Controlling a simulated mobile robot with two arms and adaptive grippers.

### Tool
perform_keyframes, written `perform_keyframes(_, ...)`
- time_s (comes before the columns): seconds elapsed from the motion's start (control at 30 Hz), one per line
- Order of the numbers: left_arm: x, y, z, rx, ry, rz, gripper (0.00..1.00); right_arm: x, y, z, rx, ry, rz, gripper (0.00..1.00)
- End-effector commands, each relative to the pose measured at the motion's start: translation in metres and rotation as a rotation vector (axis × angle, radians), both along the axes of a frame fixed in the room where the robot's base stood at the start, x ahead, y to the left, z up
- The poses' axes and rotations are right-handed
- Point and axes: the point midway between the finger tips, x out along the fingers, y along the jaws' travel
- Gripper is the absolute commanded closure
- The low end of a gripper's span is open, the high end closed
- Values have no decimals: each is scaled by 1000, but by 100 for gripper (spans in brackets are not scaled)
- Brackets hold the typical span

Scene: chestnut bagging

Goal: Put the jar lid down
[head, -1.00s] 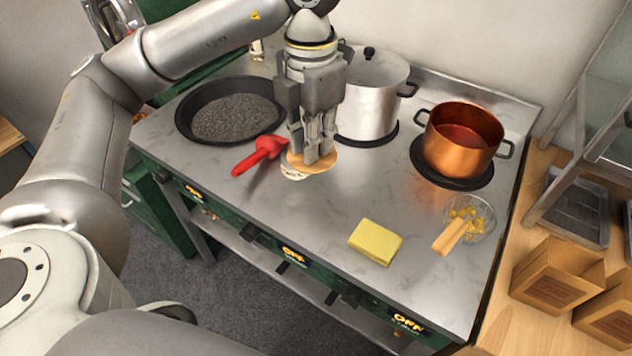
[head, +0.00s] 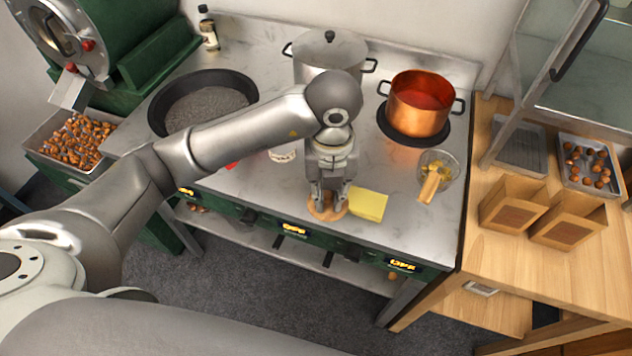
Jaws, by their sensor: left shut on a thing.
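The jar lid (head: 326,212) is a round, light wooden disc near the front edge of the steel stovetop. My left gripper (head: 327,197) points down and is shut on the lid. The lid is just left of a yellow sponge or cloth (head: 369,205); I cannot tell whether it touches the stovetop. A white jar (head: 283,155) stands behind and to the left, partly hidden by my left arm. My right gripper is not in view.
A black pan (head: 250,92) and a red-handled tool (head: 231,165) are partly behind my arm. A steel pot (head: 318,56), copper pot (head: 420,104) and glass bowl (head: 447,165) stand around. Paper boxes (head: 512,204) are on the wooden counter (head: 482,133) at right.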

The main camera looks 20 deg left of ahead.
Motion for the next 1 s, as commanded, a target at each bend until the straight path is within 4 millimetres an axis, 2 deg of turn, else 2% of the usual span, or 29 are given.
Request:
perform_keyframes(0.2, 44, 24, -19, 3, 4, 5, 100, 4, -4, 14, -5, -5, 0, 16)
perform_keyframes(0.27, 55, 30, -24, 3, 4, 3, 100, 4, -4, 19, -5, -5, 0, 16)
perform_keyframes(0.5, 82, 44, -65, 2, 4, 0, 100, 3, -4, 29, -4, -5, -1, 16)
perform_keyframes(0.83, 97, 51, -86, 2, 2, -2, 100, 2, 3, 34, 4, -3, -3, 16)
perform_keyframes(1.0, 97, 51, -111, 1, 4, -2, 100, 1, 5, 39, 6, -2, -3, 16)
